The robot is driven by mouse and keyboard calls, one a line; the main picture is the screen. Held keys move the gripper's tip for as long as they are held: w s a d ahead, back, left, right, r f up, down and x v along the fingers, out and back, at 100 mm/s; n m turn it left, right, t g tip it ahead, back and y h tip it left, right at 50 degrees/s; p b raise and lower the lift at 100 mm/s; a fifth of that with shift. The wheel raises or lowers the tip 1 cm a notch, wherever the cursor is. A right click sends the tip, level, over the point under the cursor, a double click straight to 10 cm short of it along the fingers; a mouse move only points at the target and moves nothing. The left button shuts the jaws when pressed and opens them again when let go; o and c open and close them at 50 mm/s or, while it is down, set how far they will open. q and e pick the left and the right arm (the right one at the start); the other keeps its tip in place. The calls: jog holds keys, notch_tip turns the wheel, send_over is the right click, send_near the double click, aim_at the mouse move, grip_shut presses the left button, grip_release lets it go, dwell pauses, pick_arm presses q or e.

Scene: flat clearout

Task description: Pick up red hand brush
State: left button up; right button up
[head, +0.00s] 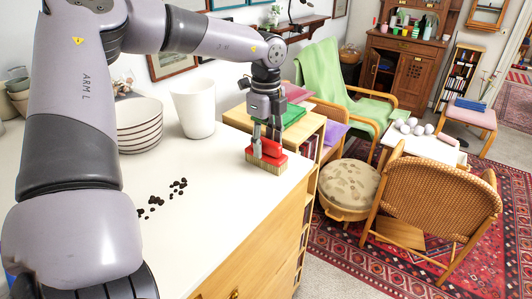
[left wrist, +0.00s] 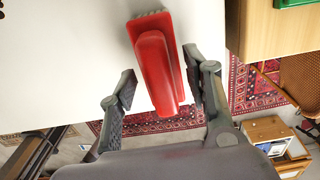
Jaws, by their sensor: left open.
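The red hand brush (head: 267,157) stands on the white counter top near its right front corner, with pale bristles facing down. In the left wrist view the red brush (left wrist: 157,68) lies between the two open fingers, its handle end pointing toward my gripper. My left gripper (head: 267,138) is right over the brush, with its fingers around the upper part. In the left wrist view my left gripper (left wrist: 160,90) shows a gap between each finger and the brush. My right gripper is in neither view.
The white counter (head: 220,215) holds dark crumbs (head: 162,197), a white cylindrical canister (head: 193,107) and stacked striped bowls (head: 139,125). A wooden shelf unit (head: 310,128) with green and red items on top stands just behind. The counter's front edge is close to the brush.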

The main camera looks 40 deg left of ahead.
aim_at(266, 140)
pick_arm(q)
jog(key=c, duration=0.9)
grip_shut()
notch_tip(266, 140, up, 9)
jog(key=shift+f+b, duration=0.1)
jog(key=shift+b, duration=1.15)
jog(key=shift+r, duration=0.65)
jog(key=shift+o, duration=1.5)
grip_release()
grip_shut()
jog(key=shift+d+f, duration=0.1)
